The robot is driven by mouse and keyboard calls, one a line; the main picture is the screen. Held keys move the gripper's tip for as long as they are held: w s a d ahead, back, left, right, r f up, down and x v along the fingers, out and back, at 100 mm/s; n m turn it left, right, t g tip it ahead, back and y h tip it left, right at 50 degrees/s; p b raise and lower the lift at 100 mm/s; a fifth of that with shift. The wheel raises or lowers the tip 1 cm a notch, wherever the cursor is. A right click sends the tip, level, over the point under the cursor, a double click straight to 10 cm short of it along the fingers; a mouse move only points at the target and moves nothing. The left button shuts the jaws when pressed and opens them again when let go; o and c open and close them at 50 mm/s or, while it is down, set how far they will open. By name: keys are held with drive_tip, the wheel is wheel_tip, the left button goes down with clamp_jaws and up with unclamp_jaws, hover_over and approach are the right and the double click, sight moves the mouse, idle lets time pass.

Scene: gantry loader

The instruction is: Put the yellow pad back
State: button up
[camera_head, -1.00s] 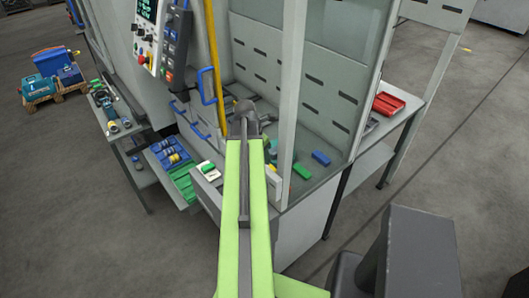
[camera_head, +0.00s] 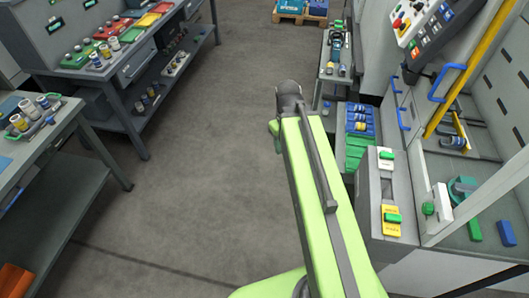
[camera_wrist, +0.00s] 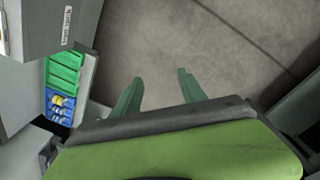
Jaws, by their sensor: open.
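A yellow pad (camera_head: 392,230) lies on the grey ledge at the front of the machine, right of my arm in the head view. A green block (camera_head: 393,217) sits on it. A white pad with another green block (camera_head: 386,155) lies farther back on the same ledge. My gripper (camera_wrist: 160,76) is open, its two green fingers apart with only floor showing between them. In the head view its fingers are mostly hidden by the arm end, which is over the floor left of the ledge. The yellow pad does not show in the wrist view.
A blue and green tray (camera_head: 358,140) stands beside the ledge; it also shows in the wrist view (camera_wrist: 64,80). Workbenches with colored trays (camera_head: 115,40) and a cart of parts (camera_head: 38,125) stand at left. The floor between is clear.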

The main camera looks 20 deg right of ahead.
drive_tip(key=a+m, duration=0.1)
drive_tip(key=a, duration=0.5)
drive_tip(key=a+m, duration=0.1)
drive_tip(key=a, duration=0.4)
drive_tip(key=shift+s+a+y, duration=0.2)
drive_tip(key=shift+a+y, duration=0.1)
drive_tip(key=shift+a, duration=0.05)
drive_tip(key=shift+c, duration=0.3)
drive_tip(key=shift+d, duration=0.1)
